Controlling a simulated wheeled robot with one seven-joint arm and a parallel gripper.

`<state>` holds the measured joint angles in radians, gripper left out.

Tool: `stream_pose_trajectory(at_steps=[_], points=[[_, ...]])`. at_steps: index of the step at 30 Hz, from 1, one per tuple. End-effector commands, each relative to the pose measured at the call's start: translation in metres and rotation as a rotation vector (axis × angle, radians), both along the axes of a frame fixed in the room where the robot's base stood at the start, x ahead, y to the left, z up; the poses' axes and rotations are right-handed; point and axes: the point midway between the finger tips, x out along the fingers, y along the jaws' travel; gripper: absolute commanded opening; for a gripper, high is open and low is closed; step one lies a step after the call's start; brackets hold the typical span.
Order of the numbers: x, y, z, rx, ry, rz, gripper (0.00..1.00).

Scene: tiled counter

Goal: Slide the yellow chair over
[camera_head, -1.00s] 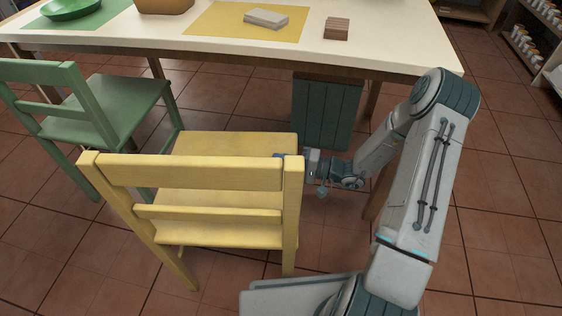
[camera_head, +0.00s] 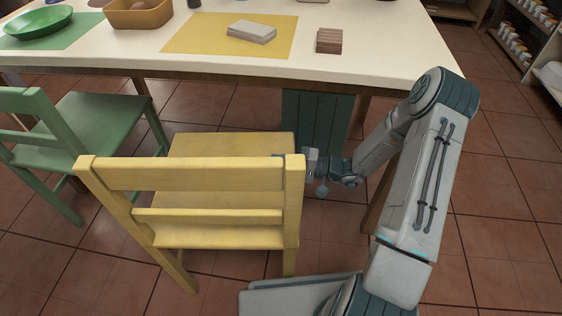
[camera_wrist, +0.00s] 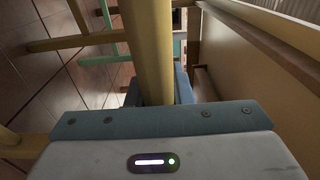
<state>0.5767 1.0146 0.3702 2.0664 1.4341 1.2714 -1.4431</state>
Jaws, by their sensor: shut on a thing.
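The yellow chair (camera_head: 195,178) stands upright on the floor in front of the table, its back toward me in the head view. My gripper (camera_head: 290,158) reaches in from the right and is shut on the chair's right back post. The fingertips are mostly hidden behind that post. In the wrist view, the yellow post (camera_wrist: 148,50) runs up between my gripper's fingers (camera_wrist: 150,92). The white-topped table (camera_head: 380,65) lies beyond the chair, with the front of the seat close to its edge.
A green chair (camera_head: 100,122) stands to the left of the yellow chair, with a narrow gap between. A dark teal slatted bin (camera_head: 318,120) is under the table, right of the seat. A yellow mat (camera_head: 200,35) with a pale block (camera_head: 251,32) lies on the table. Floor at right is open.

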Motion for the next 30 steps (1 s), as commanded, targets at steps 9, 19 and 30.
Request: stream_pose_trajectory(at_steps=[9,19,30], points=[[-0.004,0.005,-0.002,0.0,0.005,0.014,0.45],[-0.005,-0.006,0.0,0.0,0.003,0.008,0.45],[-0.025,-0.084,0.002,0.0,0.004,0.003,0.45]])
